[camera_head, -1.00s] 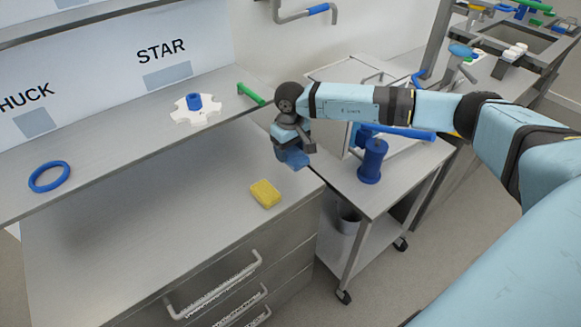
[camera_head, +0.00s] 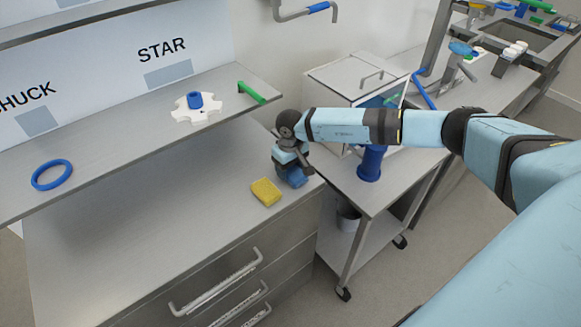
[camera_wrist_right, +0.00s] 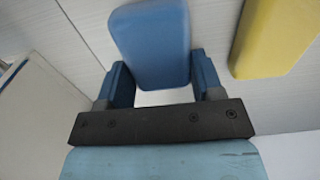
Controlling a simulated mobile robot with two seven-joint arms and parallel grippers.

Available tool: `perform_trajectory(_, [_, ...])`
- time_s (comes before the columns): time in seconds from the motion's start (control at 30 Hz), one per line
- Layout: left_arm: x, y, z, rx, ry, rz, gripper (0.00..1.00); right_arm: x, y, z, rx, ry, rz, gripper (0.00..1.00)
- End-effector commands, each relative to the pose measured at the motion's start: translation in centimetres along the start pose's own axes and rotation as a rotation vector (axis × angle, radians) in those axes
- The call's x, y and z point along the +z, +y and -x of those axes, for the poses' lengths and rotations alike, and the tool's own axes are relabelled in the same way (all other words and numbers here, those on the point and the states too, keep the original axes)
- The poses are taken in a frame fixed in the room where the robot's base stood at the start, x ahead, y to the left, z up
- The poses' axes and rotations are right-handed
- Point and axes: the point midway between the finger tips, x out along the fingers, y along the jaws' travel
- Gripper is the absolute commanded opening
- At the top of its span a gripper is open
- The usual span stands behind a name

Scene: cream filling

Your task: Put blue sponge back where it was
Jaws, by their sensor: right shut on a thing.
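The blue sponge (camera_head: 293,176) is between the fingers of my right gripper (camera_head: 292,170), at the right end of the counter, just right of a yellow sponge (camera_head: 266,192). In the right wrist view the blue sponge (camera_wrist_right: 152,42) sits between the two blue fingers (camera_wrist_right: 163,85), which are shut on it. The yellow sponge (camera_wrist_right: 275,38) lies to its right there, apart from it. I cannot tell whether the blue sponge touches the counter. My left gripper is not in view.
The steel counter (camera_head: 150,220) is clear left of the yellow sponge. A shelf above holds a blue ring (camera_head: 52,174), a white star-shaped piece (camera_head: 185,117) and a green bar (camera_head: 251,93). A cart with a blue cylinder (camera_head: 370,164) stands right of the counter.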

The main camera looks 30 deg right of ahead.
Motion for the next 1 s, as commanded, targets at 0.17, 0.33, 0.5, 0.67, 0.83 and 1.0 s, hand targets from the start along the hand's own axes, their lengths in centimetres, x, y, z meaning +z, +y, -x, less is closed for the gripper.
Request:
perform_trajectory(0.17, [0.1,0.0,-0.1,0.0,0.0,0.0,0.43,0.0,0.0,-0.1,0.0,0.0,0.0,0.86])
perform_trajectory(0.33, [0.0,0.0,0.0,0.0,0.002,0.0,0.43,0.0,0.0,-0.1,0.0,0.0,0.0,0.86])
perform_trajectory(0.5, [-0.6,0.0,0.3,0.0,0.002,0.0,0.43,0.0,0.0,0.5,0.0,0.0,0.0,0.86])
perform_trajectory(0.67, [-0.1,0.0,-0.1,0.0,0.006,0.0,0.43,-0.1,0.1,2.8,0.001,0.004,0.001,0.86])
perform_trajectory(0.83, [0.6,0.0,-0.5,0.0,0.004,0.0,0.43,-0.1,0.1,6.5,0.001,0.004,0.0,0.86])
perform_trajectory(1.0, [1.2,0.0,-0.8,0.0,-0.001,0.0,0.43,0.0,0.1,9.8,0.0,0.003,0.001,0.86])
